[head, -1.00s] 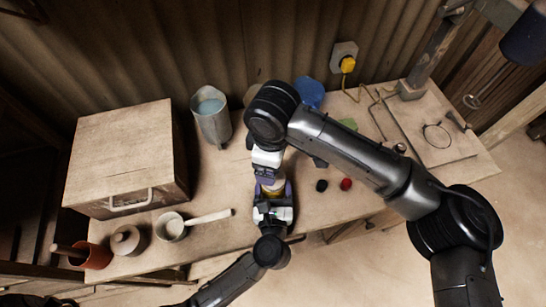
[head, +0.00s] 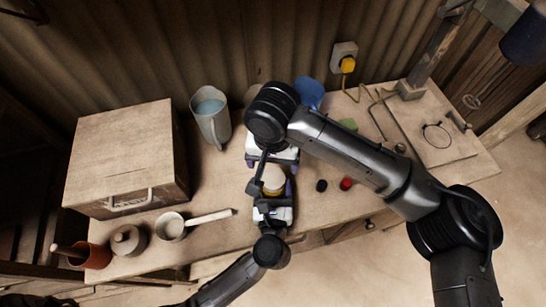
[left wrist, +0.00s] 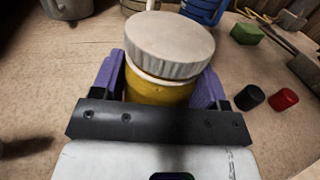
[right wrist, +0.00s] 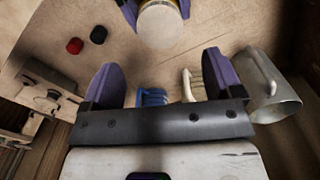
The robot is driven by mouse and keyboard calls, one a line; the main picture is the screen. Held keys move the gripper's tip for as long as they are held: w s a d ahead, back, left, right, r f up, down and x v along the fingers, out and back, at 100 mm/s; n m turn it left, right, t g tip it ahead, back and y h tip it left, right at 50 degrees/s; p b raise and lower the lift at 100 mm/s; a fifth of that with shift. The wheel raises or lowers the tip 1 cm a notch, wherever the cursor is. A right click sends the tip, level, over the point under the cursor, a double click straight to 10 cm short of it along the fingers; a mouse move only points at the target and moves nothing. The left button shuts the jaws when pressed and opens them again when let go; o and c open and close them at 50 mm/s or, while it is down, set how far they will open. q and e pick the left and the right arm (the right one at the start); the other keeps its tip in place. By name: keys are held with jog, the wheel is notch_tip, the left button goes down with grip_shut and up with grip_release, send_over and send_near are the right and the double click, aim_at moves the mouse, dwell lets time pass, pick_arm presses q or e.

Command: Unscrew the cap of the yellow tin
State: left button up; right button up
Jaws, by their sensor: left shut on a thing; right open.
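The yellow tin (left wrist: 158,92) stands upright with its pale, ridged cap (left wrist: 170,42) on top. A light band shows between the cap and the yellow body. My left gripper (left wrist: 160,80) is shut on the tin's body, with a purple finger on each side. In the head view the cap (head: 273,175) shows between the two arms. My right gripper (right wrist: 160,64) is open and empty, apart from the cap. The right wrist view shows the cap (right wrist: 161,24) beyond its fingertips.
A black piece (head: 321,185) and a red piece (head: 346,184) lie right of the tin. A metal jug (head: 211,118) stands at the back left, beside a wooden box (head: 120,150). A pan (head: 170,228) lies at the front left. A blue object (head: 309,92) stands behind the right arm.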

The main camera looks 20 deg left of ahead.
aim_at(273, 178)
jog(key=shift+f, duration=3.9)
jog(key=c, duration=0.9)
jog(key=n, duration=0.6)
jog(key=shift+c, duration=0.2)
jog(key=shift+r, duration=0.25)
jog(key=shift+r, duration=0.9)
jog(key=shift+r, duration=0.1)
